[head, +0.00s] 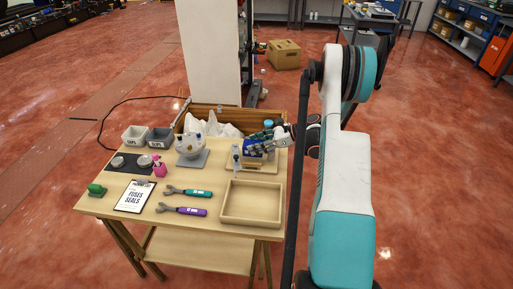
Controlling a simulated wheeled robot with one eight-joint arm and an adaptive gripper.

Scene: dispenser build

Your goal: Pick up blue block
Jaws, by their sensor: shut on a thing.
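A blue block (249,154) shows at the back right of the wooden table, partly hidden behind my gripper. My gripper (253,147) reaches in from the right at the table's back right and is shut on the blue block. The view is small, so the exact contact of the fingers and whether the block is clear of the surface under it cannot be told.
An empty wooden tray (251,220) lies in front of my gripper. Two wrenches, teal (188,192) and purple (182,210), and a clipboard (135,197) lie to its left. A white round device (190,146) stands left of my gripper. A wooden box (212,112) is behind.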

